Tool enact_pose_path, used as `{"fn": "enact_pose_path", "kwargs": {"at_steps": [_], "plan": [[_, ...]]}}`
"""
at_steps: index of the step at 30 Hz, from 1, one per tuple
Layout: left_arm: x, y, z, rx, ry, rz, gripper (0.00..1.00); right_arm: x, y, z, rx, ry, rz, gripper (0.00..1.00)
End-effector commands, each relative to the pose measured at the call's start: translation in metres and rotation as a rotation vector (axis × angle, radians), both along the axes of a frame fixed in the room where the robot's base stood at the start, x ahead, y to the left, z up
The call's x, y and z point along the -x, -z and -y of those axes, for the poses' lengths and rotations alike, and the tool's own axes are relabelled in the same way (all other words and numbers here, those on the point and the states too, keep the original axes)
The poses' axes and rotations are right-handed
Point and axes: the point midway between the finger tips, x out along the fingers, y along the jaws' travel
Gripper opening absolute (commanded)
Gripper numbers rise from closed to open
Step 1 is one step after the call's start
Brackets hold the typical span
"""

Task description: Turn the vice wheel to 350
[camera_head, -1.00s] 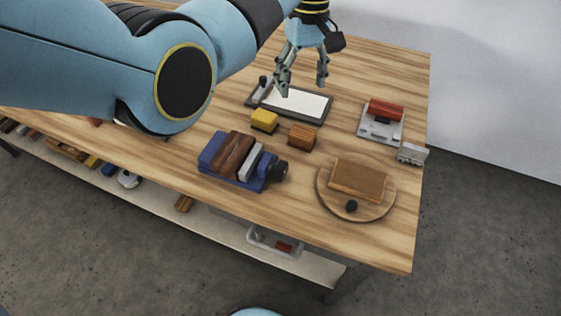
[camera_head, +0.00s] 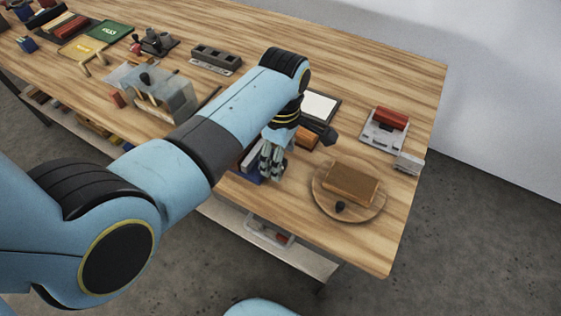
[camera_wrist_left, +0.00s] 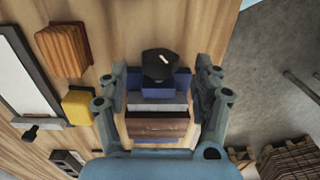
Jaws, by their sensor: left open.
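The blue vice (camera_head: 247,174) sits near the table's front edge, mostly hidden behind my left arm and gripper in the head view. In the left wrist view its blue body (camera_wrist_left: 182,82) shows with a grey jaw and dark brown wood. Its black wheel (camera_wrist_left: 159,65) bears a short white mark and is at the end of the vice. My left gripper (camera_head: 269,172) is open over the vice. In the left wrist view its two fingers stand on either side of the vice and wheel, with a gap to the wheel on each side. My right gripper is not in view.
A round board (camera_head: 325,205) with a brown block (camera_head: 352,182) stands right of the vice. An orange-brown wood block (camera_wrist_left: 62,50) and a yellow block (camera_wrist_left: 79,106) lie close beside the vice. A grey device with a red roll (camera_head: 391,117) is farther back. The table's front edge is close.

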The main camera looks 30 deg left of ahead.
Motion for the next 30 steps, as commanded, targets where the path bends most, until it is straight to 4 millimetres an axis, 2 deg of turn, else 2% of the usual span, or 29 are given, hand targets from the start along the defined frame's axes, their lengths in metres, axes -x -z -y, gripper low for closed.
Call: {"fn": "enact_pose_path", "kwargs": {"at_steps": [3,6,16,27,30], "plan": [[0.001,0.018,-0.001,-0.001,0.0,-0.002,0.66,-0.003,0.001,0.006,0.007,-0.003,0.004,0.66],[0.001,0.026,0.0,0.0,0.001,-0.001,0.66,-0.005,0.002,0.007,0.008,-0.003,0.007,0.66],[0.001,0.03,0.0,0.0,0.0,0.001,0.66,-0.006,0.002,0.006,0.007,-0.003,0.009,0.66],[0.001,0.03,0.0,0.0,0.001,0.0,0.19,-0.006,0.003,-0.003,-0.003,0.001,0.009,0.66],[0.001,0.03,0.0,0.0,0.001,0.0,0.1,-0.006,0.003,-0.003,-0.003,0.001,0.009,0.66]]}}
